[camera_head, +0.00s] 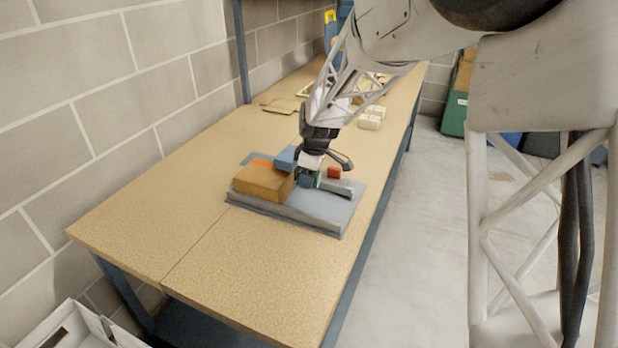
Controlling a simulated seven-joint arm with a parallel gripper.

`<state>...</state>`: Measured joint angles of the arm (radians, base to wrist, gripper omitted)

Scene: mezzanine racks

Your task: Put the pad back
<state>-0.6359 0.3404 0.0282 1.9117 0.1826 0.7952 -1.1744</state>
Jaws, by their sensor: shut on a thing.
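My gripper (309,172) points down over a grey tray (306,213) on the long table. It is shut on a small dark green thing (308,181), mostly hidden by the fingers. I cannot tell for sure whether this is the pad, or whether it touches the tray. A brown box (263,182) sits on the tray just left of the gripper. A blue block (285,158) is behind the box, and a bit of orange (262,162) shows beside it. A small red block (334,172) lies to the right of the gripper.
The tan tabletop (255,265) is clear in front of the tray. A block wall (120,80) runs along the left. A white crate (62,330) stands at lower left.

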